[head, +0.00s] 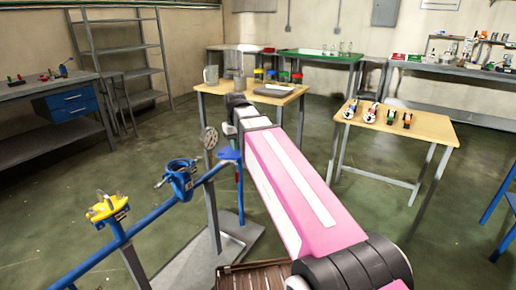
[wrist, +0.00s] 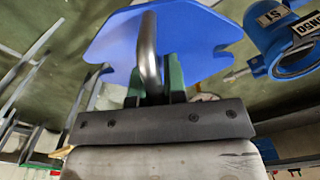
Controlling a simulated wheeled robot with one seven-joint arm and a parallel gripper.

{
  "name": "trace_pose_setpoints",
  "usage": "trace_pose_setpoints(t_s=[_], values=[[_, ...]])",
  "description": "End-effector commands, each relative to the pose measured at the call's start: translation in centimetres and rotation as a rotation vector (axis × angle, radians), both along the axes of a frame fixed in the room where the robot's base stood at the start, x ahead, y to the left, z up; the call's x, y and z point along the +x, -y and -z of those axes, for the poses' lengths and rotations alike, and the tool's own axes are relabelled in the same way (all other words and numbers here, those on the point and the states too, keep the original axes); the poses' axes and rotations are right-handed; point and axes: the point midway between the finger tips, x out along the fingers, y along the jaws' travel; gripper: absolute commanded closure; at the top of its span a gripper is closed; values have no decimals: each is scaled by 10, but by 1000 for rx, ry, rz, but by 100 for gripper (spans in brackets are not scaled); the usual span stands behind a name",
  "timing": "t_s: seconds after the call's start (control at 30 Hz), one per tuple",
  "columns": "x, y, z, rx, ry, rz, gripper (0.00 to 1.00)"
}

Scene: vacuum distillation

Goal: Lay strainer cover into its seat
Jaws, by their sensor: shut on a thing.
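The strainer cover (wrist: 110,42) is a blue plate with a curved metal handle (wrist: 149,50). It fills the upper middle of the wrist view. My gripper (wrist: 155,86), with green fingers, is shut on the handle; the fingertips are partly hidden by it. In the head view the cover (head: 230,154) appears as a blue patch below the end of my arm, raised near the pipe. The blue strainer body (head: 180,177) stands to its left, its round top open. Its labelled ring also shows at the upper right in the wrist view (wrist: 290,45), apart from the cover.
A blue pipe (head: 150,223) runs on grey supports below the strainer. A yellow fitting (head: 107,207) sits further left, and a pressure gauge (head: 209,138) stands between strainer and cover. A wooden table (head: 215,90) with vessels is behind; another table (head: 430,126) is at right.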

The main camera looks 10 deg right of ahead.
Motion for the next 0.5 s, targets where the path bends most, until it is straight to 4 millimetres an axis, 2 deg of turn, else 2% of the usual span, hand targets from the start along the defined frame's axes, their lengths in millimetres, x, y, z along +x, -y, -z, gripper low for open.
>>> trace_pose_setpoints(t_s=[0.03,0.5], values=[[6,-16,-3,0,1,-35,100],[17,-148,-25,0,0,-341,100]])
